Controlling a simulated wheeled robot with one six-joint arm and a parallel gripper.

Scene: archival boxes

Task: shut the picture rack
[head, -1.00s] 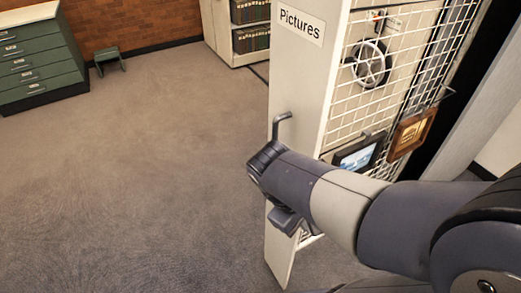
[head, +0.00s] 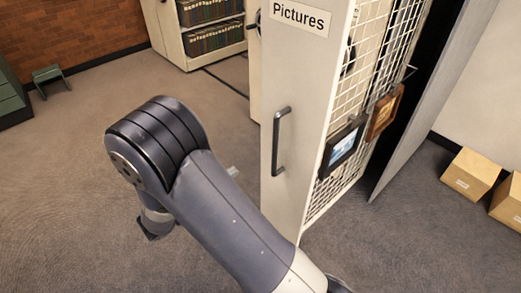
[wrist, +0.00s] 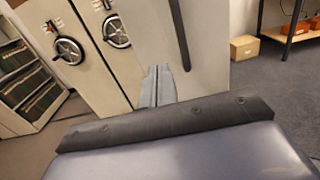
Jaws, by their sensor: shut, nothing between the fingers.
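The picture rack (head: 293,120) stands pulled out, showing its pale end panel labelled "Pictures" and its wire mesh side. A dark vertical bar handle (head: 281,140) is on the panel. Two framed pictures hang on the mesh, one with a dark frame (head: 342,148) and one with a brown frame (head: 384,112). In the wrist view my gripper (wrist: 157,72) is shut and empty, in front of the panel (wrist: 215,50) just below the dark handle (wrist: 179,35). I cannot tell whether it touches.
Shelves of dark boxes (head: 213,38) stand at the back. Units with handwheels (wrist: 68,50) are left of the rack in the wrist view. A green stool (head: 50,77) is far left. Cardboard boxes (head: 470,174) lie at right. Open carpet is at left.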

